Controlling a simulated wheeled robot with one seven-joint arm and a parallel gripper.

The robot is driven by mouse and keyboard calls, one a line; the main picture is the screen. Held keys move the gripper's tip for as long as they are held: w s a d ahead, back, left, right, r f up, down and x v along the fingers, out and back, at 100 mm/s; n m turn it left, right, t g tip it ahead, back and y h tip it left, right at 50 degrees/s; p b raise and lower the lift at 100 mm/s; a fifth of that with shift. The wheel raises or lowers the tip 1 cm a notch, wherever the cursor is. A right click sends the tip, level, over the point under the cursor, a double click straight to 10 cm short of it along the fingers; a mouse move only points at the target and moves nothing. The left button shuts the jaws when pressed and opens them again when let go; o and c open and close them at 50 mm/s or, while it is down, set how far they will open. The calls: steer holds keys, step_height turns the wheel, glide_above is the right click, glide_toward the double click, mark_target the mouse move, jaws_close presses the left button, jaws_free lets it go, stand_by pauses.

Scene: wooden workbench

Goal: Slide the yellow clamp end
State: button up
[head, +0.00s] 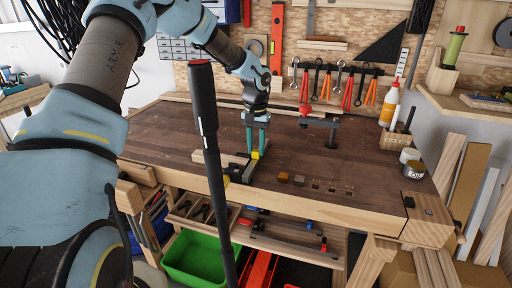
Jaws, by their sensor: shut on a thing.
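A dark clamp (241,174) lies at the front edge of the wooden workbench, below my gripper. A small yellow clamp end (255,155) shows at my fingertips, and another small yellow piece (226,181) is at the clamp's near end. My gripper (256,151) points down with its teal fingers and is shut on the yellow clamp end. The exact contact is too small to see clearly.
A light wooden board (217,158) lies left of the clamp. Small blocks (283,177) sit to the right near the front edge. A dark post-like fixture (332,131) stands behind. A glue bottle (389,104) and a can (413,169) are at the right end. The bench middle is clear.

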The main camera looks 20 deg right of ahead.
jaws_close()
stand_by(0.8)
